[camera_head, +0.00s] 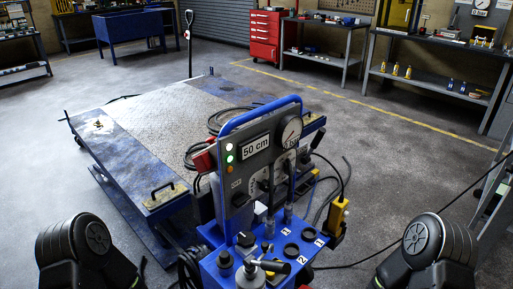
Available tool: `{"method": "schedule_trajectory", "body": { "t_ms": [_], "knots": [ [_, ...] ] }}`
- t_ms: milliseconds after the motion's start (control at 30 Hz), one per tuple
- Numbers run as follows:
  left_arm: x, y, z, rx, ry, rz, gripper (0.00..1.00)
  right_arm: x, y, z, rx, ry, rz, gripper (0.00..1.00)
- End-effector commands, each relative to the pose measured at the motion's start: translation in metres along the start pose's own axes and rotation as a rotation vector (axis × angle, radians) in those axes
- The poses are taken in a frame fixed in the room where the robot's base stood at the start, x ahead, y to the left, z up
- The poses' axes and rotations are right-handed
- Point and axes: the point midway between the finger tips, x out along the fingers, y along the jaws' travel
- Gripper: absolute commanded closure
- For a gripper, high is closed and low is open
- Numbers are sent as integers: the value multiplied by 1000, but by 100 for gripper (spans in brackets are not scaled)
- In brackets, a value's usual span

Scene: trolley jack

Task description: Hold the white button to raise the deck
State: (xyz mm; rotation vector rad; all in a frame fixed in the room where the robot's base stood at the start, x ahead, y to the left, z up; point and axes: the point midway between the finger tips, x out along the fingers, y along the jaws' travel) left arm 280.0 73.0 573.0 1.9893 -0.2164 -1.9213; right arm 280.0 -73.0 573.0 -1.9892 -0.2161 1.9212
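A blue-framed control panel (262,165) stands in the middle, with a "50 cm" plate (256,147) and a round gauge (291,131). A small white round button or lamp (229,147) is at the panel's left edge, above a green one (229,159) and an orange one (229,170). Whether the white one is pressed is too small to tell. The deck (150,120), a blue platform with a grey tread-plate middle, lies low behind the panel. Only dark rounded links of my arms show at the bottom corners. Both grippers are out of view.
A blue console (225,262) with levers and numbered sockets stands below the panel. Black hoses (232,118) lie coiled on the deck. A yellow hand pendant (338,216) hangs at the right. A red tool cabinet (270,36) and workbenches line the back. Floor is open at right.

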Motion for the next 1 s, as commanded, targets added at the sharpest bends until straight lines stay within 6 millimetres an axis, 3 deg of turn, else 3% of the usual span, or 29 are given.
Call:
{"method": "schedule_trajectory", "body": {
  "t_ms": [300, 733, 1000],
  "knots": [
    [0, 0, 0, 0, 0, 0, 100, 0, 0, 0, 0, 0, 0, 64],
    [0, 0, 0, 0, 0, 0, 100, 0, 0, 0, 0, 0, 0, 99],
    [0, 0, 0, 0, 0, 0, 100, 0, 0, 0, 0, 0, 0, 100]
  ]
}}
